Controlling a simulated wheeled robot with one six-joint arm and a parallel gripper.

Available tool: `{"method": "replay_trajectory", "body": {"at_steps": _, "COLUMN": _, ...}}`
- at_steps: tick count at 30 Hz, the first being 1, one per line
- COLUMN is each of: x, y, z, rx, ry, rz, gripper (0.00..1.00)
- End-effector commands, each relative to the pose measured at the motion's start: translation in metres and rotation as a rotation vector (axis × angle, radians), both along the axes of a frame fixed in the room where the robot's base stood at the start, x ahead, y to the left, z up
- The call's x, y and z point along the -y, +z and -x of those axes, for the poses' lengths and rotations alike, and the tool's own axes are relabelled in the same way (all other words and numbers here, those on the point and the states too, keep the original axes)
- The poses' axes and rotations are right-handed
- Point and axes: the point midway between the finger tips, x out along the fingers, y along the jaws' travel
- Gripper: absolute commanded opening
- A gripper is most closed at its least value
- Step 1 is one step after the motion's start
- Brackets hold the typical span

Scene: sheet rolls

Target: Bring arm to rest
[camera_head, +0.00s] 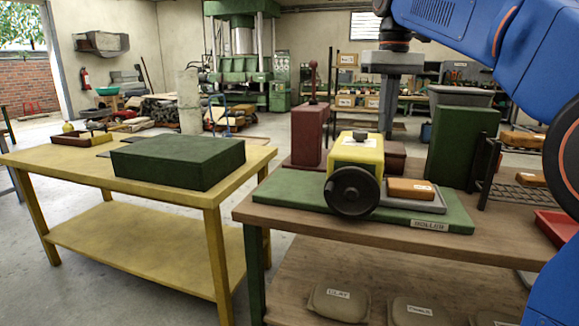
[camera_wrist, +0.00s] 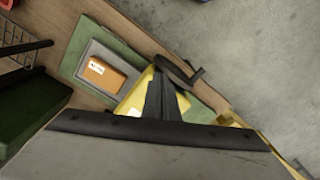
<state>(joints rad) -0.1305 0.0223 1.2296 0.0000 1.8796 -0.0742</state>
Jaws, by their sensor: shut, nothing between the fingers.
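My blue arm (camera_head: 455,35) reaches in from the upper right in the head view. My gripper (camera_head: 386,112) hangs from it, pointing down over the workbench, near the yellow roller machine (camera_head: 357,153). In the wrist view my gripper (camera_wrist: 164,90) shows as dark fingers close together and empty, overlapping the yellow machine (camera_wrist: 137,93). Whether it touches the machine cannot be told. The machine has a black handwheel (camera_head: 352,192) and stands on a green base board (camera_head: 290,197). An orange-brown block (camera_head: 411,188) lies on a grey plate beside it, also seen in the wrist view (camera_wrist: 103,75).
The wooden workbench (camera_head: 300,222) also carries a dark red box (camera_head: 306,135), a tall green block (camera_head: 462,150), a dark wire rack (camera_head: 510,190) and a red tray (camera_head: 556,228). A yellow table (camera_head: 60,158) with a green slab (camera_head: 180,160) stands left. Floor shows between them.

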Motion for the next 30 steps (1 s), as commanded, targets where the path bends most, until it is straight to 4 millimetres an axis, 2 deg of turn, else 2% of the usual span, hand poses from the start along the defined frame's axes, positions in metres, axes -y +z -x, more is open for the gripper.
{"method": "replay_trajectory", "body": {"at_steps": 11, "x": 0.010, "y": -0.020, "z": 0.027, "rx": 0.039, "ry": -0.021, "rz": -0.005, "gripper": 0.00}}
{"method": "replay_trajectory", "body": {"at_steps": 17, "x": 0.018, "y": -0.042, "z": 0.052, "rx": 0.076, "ry": -0.039, "rz": -0.009, "gripper": 0.00}}
{"method": "replay_trajectory", "body": {"at_steps": 23, "x": 0.031, "y": -0.084, "z": 0.095, "rx": 0.135, "ry": -0.070, "rz": -0.016, "gripper": 0.00}}
{"method": "replay_trajectory", "body": {"at_steps": 30, "x": 0.045, "y": -0.149, "z": 0.151, "rx": 0.213, "ry": -0.108, "rz": -0.024, "gripper": 0.00}}
